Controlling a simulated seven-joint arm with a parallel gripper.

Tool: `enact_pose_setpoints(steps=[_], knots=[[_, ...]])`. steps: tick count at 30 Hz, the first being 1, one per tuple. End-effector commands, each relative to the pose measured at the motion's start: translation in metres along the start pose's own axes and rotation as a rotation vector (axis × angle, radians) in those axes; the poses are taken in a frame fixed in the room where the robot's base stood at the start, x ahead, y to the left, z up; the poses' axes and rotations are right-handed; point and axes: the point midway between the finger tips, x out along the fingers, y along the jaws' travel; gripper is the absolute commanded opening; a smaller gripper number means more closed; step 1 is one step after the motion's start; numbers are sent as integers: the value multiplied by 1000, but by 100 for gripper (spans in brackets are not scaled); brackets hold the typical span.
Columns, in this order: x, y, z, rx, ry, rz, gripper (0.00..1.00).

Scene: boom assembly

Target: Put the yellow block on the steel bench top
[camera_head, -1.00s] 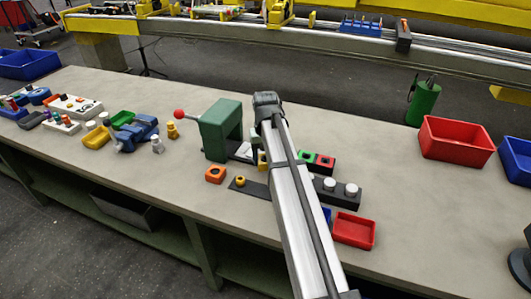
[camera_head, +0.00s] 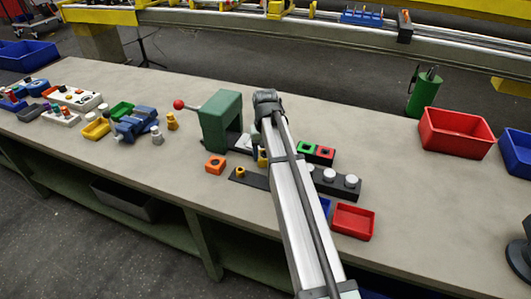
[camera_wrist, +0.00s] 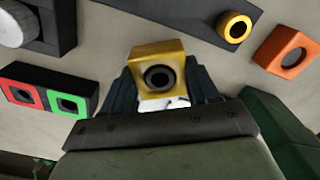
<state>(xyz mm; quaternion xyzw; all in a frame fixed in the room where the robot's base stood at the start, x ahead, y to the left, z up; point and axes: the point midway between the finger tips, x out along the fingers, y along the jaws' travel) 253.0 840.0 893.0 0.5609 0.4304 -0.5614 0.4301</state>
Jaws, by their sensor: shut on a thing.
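The yellow block (camera_wrist: 147,51), with a dark round hole in its face, sits between the two dark fingers of my gripper (camera_wrist: 160,85) in the wrist view. The gripper is shut on it. In the head view only a small bit of the yellow block (camera_head: 262,158) shows beside my arm, which hides most of the gripper. The grey bench top (camera_head: 400,185) spreads under and around it. I cannot tell whether the block touches the bench top. A small white patch shows just below the block in the wrist view.
A green press (camera_head: 220,121) stands close to the left. An orange block (camera_head: 215,164) and a black bar with a yellow ring (camera_wrist: 234,27) are near. Green and red switches (camera_head: 316,151), white knobs (camera_head: 340,178) and a red tray (camera_head: 353,221) lie right.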

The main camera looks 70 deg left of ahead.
Motion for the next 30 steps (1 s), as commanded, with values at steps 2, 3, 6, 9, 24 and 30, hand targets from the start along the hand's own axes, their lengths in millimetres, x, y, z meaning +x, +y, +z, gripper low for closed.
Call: enact_pose_setpoints(steps=[2,3,6,9,24,30], knots=[[1,0,0,0,0,0,30],[2,0,0,0,0,0,30],[3,0,0,0,0,0,30],[3,0,0,0,0,0,30],[6,0,0,0,0,0,30],[8,0,0,0,1,0,30]])
